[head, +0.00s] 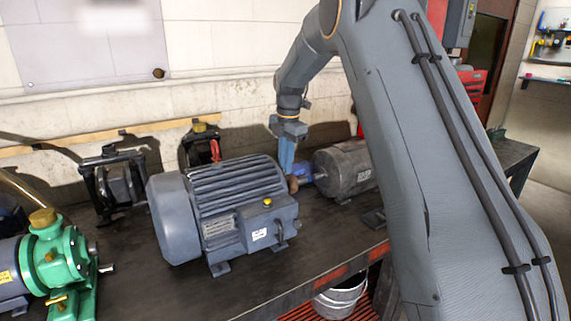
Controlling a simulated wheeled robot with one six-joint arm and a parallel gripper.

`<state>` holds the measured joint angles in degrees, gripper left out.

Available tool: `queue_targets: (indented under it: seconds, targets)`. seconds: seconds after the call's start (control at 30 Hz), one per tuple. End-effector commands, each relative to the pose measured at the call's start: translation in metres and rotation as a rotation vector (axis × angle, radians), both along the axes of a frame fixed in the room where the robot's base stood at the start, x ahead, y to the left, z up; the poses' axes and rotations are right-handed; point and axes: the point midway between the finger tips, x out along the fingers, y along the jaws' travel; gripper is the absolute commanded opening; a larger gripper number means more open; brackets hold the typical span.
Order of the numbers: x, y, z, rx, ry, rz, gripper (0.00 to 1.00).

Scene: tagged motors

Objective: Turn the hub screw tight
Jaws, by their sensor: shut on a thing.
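My gripper (288,141) points down behind the right end of the large blue-grey motor (238,205), in the gap before the dark grey machine (346,168). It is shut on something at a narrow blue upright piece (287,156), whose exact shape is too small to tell. A small brown part (293,184) shows just below it, and a blue part (305,172) lies to the right by the grey machine's shaft end. The hub screw itself cannot be made out; the motor's end and the gripper hide much of that spot.
A green pump (62,256) stands at the left with a stub shaft toward the motor. Dark framed units (113,186) stand along the wall. The dark bench top (170,293) is bare in front of the motor. A metal bucket (341,297) sits below the bench edge.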

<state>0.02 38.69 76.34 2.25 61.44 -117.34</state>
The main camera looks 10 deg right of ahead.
Motion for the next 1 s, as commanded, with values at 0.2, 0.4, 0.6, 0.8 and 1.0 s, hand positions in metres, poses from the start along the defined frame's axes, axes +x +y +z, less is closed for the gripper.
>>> queue_targets:
  seconds: [0.2, 0.4, 0.6, 0.8, 1.0]
  targets:
    - [0.0004, -0.0001, 0.0001, 0.009, 0.003, -0.128, 0.0]
    - [0.0004, -0.0001, -0.0001, 0.021, 0.006, -0.307, 0.0]
    - [0.0004, -0.0002, 0.0002, 0.034, 0.01, -0.498, 0.0]
    - [0.0005, -0.0002, 0.0008, 0.047, 0.014, -0.687, 0.0]
    - [0.0006, -0.0003, 0.0015, 0.061, 0.017, -0.876, 0.0]
